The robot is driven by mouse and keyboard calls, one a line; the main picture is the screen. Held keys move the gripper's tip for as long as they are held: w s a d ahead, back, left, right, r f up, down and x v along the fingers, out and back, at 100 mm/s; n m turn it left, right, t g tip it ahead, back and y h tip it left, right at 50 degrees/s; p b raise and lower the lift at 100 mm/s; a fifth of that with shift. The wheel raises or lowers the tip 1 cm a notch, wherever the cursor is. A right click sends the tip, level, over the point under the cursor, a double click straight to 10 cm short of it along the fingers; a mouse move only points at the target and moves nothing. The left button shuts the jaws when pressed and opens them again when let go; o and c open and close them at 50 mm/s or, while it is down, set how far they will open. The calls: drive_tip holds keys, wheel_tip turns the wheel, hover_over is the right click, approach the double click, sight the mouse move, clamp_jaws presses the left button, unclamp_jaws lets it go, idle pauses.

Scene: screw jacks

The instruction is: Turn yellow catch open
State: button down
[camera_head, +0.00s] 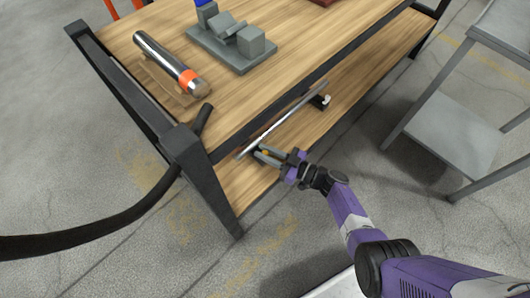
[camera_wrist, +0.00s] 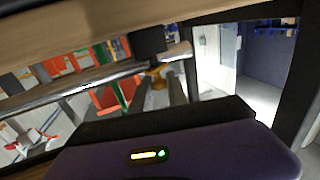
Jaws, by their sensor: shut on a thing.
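The yellow catch (camera_head: 266,152) is a small piece near the left end of a long shiny metal bar (camera_head: 290,123) along the workbench's near side. In the wrist view the yellow catch (camera_wrist: 158,72) sits under the bar (camera_wrist: 90,82), below a dark block (camera_wrist: 150,40). My gripper (camera_head: 262,154) reaches to it from the lower right, and its fingertips (camera_wrist: 160,88) are shut on the catch. The fingers hide part of the catch, so its exact angle is hard to tell.
The wooden workbench (camera_head: 120,30) has a lower shelf (camera_head: 236,186) and dark metal legs. A chrome cylinder with an orange band (camera_head: 165,60) and a grey fixture (camera_head: 230,45) are on top. A grey cart (camera_head: 455,125) stands right. Open floor lies in front.

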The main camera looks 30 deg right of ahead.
drive_tip(key=n+g+y+b, duration=0.2)
drive_tip(key=g+y, duration=0.1)
drive_tip(key=n+g+y+b, duration=0.1)
drive_tip(key=b, duration=0.1)
drive_tip(key=shift+d+f+n, duration=0.1)
drive_tip(key=shift+f+n, duration=0.15)
drive_tip(key=shift+n, duration=0.15)
drive_tip(key=shift+r+n+g+y+b, duration=0.1)
drive_tip(key=shift+n+g+y+b, duration=0.7)
drive_tip(key=shift+g, duration=0.5)
drive_tip(key=shift+r, duration=0.15)
drive_tip(key=c, duration=1.3)
unclamp_jaws()
drive_tip(key=shift+c, duration=0.2)
drive_tip(key=v, duration=0.7)
drive_tip(key=shift+s+d, duration=0.1)
drive_tip(key=shift+d, duration=0.2)
